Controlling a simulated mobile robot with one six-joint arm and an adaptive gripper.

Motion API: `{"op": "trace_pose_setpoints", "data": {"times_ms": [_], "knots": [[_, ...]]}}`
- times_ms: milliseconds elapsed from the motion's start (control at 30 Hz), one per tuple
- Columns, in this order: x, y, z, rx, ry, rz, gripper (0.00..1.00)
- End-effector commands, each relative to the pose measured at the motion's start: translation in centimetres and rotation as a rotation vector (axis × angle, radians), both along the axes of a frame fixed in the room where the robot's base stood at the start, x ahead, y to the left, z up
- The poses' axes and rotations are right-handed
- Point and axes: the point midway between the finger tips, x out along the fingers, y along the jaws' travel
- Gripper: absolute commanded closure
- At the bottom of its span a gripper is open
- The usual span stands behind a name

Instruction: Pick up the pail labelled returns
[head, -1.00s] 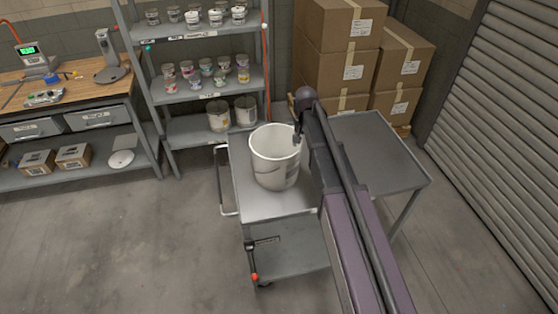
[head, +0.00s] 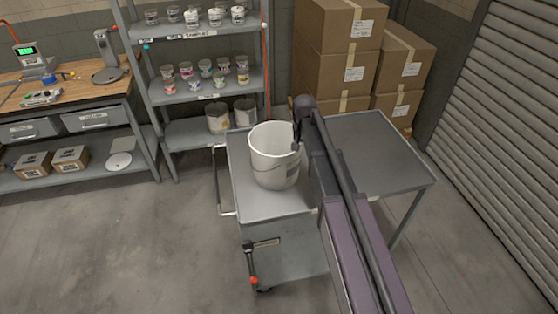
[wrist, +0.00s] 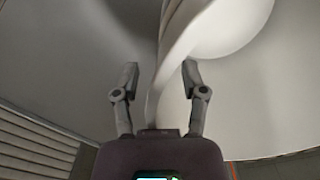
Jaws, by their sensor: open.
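A white open-topped pail (head: 272,168) stands upright on the grey cart's top. A label shows faintly on its side, but its words are too small to read. My gripper (head: 297,145) is at the right side of the pail's rim, partly hidden by my arm. In the wrist view my gripper (wrist: 160,78) is open, with one finger on each side of the pail's rim and wall (wrist: 168,60). Both fingers look apart from the wall.
The cart (head: 250,207) has a push handle at its left, and its top continues right behind my arm. A shelf rack (head: 195,95) with several small tubs stands behind. Stacked cartons (head: 335,60) stand at the back. A workbench (head: 65,95) is at the left. The floor in front is clear.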

Motion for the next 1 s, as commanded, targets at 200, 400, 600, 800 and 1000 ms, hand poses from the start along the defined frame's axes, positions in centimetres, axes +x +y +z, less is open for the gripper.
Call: {"op": "trace_pose_setpoints", "data": {"times_ms": [200,400,600,800,1000], "knots": [[0.00,-0.02,0.04,0.000,0.000,0.000,0.44],[0.00,-0.03,0.04,0.000,0.000,0.000,0.44],[0.00,-0.04,0.04,0.000,0.000,0.000,0.80],[0.00,-0.05,0.03,0.000,0.000,-0.001,1.00],[0.01,-0.05,0.04,0.000,0.000,-0.001,1.00]]}}
